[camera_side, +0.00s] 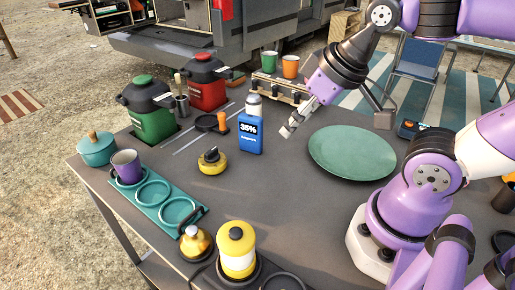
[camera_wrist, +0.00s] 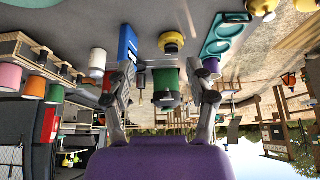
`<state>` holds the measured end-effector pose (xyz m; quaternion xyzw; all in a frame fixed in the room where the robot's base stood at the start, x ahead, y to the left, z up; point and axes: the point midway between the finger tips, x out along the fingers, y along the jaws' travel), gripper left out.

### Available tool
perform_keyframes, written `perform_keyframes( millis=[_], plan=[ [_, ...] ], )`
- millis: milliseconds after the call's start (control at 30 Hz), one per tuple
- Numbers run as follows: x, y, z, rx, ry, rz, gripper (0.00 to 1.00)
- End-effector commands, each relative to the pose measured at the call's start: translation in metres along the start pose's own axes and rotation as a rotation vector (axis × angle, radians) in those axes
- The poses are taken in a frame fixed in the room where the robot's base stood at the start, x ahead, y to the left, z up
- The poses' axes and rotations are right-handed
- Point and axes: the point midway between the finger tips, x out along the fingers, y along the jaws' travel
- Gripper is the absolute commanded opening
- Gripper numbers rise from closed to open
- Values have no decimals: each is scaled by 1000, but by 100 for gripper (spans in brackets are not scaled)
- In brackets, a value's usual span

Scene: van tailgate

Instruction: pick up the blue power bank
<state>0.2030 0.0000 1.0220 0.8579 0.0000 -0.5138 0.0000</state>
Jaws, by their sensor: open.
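The blue power bank (camera_side: 250,146) stands upright on the grey table in the side view, its dark display reading 35%. In the wrist view the power bank (camera_wrist: 128,38) shows at the upper left, just beyond the left finger, which may cover its end. My gripper (camera_side: 289,127) is open and empty, to the right of the power bank and apart from it. In the wrist view my gripper (camera_wrist: 160,66) has its two fingers spread wide, with nothing held between them.
A white bottle (camera_side: 254,106) stands close behind the power bank. A yellow-and-black round item (camera_side: 212,162) lies to its left, and a green plate (camera_side: 352,153) lies right of my gripper. Green (camera_side: 150,118) and red (camera_side: 207,90) jugs stand at the back left. The table's front middle is clear.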

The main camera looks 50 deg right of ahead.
Motion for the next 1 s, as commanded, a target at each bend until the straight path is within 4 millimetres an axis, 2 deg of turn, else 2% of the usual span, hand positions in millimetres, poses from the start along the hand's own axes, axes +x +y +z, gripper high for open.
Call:
perform_keyframes(
  millis=[167,267,333,500,633,800,1000],
  plan=[
    [1,1,-2,-3,-3,1,63],
    [5,5,-14,-21,-20,2,63],
    [13,12,-28,-46,-40,-1,63],
    [45,42,-66,-116,-82,-29,63],
    [72,67,-84,-156,-96,-60,63],
    [93,86,-92,-185,-99,-87,63],
    [124,86,-89,-191,-102,-93,63]
  ],
)
